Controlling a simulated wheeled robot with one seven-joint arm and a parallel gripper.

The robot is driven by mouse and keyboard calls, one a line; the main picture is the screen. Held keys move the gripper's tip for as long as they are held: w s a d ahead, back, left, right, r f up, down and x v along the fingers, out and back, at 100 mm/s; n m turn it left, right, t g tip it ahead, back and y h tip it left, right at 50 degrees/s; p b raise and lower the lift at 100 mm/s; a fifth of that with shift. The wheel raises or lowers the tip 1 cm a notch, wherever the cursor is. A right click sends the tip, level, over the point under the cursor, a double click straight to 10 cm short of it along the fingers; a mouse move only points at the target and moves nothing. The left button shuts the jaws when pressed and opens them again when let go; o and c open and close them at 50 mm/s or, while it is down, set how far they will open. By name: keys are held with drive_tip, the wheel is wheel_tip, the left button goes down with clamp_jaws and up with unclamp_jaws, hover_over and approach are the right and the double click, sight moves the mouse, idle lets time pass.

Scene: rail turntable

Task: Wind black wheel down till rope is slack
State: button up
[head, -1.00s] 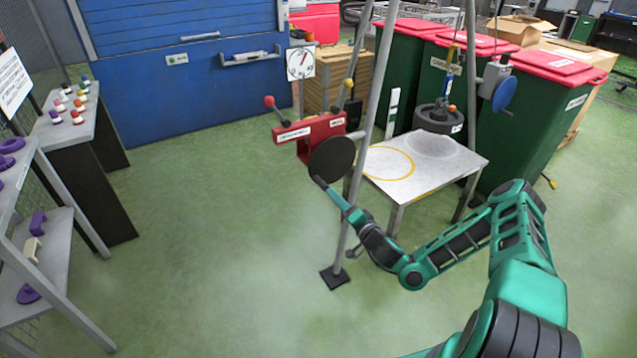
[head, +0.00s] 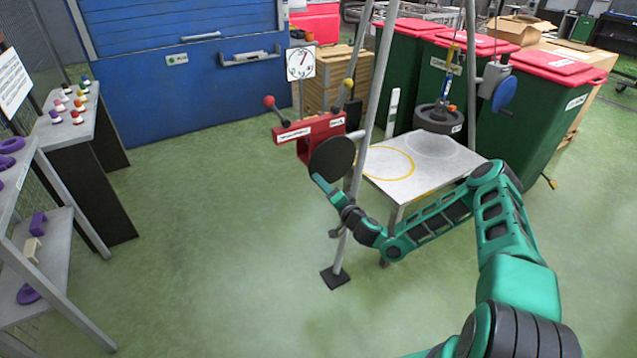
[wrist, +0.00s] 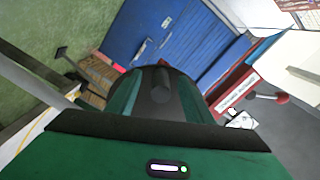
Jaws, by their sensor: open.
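The black wheel (head: 332,157) is a dark disc on the front of the red winch box (head: 312,130), fixed to a grey post. My gripper (head: 318,180) is at the wheel's lower left edge, open. In the wrist view a dark upright knob-like piece (wrist: 161,85) shows between the teal fingers; I cannot tell whether they touch it. The red box (wrist: 232,98) also shows there. I cannot tell whether the weight is supported or whether the rope is slack.
A blue wheel (head: 504,94) is on the right post. A white dial (head: 300,63) stands behind the red box. A metal table (head: 420,180) with a yellow ring is right of my gripper. Green bins (head: 528,138) stand behind.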

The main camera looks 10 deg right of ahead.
clamp_jaws()
drive_tip(key=shift+f, duration=0.15)
drive_tip(key=shift+w+d+f+n, duration=0.1)
drive_tip(key=shift+d+f+n, duration=0.25)
drive_tip(key=shift+n, duration=0.25)
drive_tip(key=shift+w+d+f+n, duration=0.1)
drive_tip(key=shift+d+f+n, duration=0.1)
drive_tip(key=shift+f+n, duration=0.3)
drive_tip(key=shift+r, duration=0.15)
drive_tip(key=shift+w+d+f+n, duration=0.2)
drive_tip(key=shift+d+f+n, duration=0.5)
drive_tip(key=shift+n, duration=0.6)
